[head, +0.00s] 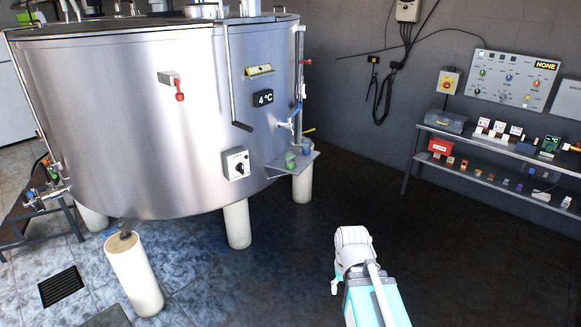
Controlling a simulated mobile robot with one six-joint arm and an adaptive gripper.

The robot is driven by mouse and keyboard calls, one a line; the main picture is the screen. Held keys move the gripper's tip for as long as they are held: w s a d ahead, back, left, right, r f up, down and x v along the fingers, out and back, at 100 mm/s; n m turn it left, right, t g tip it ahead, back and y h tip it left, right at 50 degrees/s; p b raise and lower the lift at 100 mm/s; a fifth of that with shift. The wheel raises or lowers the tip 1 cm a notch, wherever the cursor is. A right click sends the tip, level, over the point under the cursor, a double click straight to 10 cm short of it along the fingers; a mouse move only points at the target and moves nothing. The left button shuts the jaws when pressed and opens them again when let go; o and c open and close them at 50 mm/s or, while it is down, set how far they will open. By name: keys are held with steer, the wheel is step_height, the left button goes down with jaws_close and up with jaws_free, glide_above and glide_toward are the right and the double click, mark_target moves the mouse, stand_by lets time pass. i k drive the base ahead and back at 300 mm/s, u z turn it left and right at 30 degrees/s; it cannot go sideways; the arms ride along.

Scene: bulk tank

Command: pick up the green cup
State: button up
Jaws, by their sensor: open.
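A small green cup (290,160) stands on a little metal shelf (293,167) fixed low on the right side of the steel tank. A second small cup (306,148), more blue-green, stands just behind it to the right. Both are far off and small in the head view. A blue-handled tap (287,125) is above the shelf. My white and teal arm shows at the bottom right of centre, well short of the shelf. I cannot make out my gripper's fingers in this view.
The large steel tank (140,110) stands on thick white legs (237,225), with one white post (134,272) in front. A lever handle (235,90) hangs left of the shelf. A rack (470,140) with many small items is along the right wall. The dark floor between is clear.

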mark_target(290, 160)
steer(key=z, duration=2)
steer(key=i, duration=1.8)
steer(key=u, duration=0.05)
